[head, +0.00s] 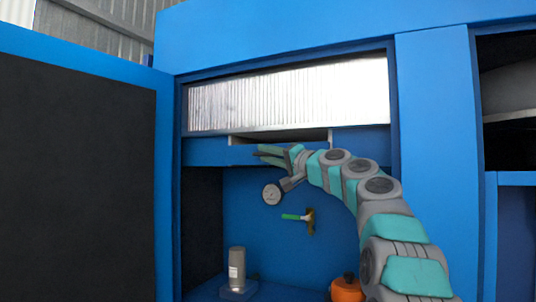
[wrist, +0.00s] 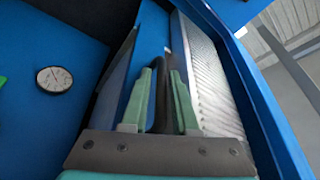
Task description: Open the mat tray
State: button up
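The mat tray (head: 205,152) appears as a blue front strip across the cabinet opening, with a pale cut-out in its upper edge. A bright ribbed panel (head: 290,100) lies directly above it and also shows in the wrist view (wrist: 208,80). My gripper (head: 262,152) is at the tray front, just below the cut-out. In the wrist view its teal fingers (wrist: 160,85) stand apart, with a dark bent shape between them.
An open door (head: 85,170) stands at left. A blue post (head: 435,110) bounds the opening at right.

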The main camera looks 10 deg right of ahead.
grip_shut()
dwell(1.4)
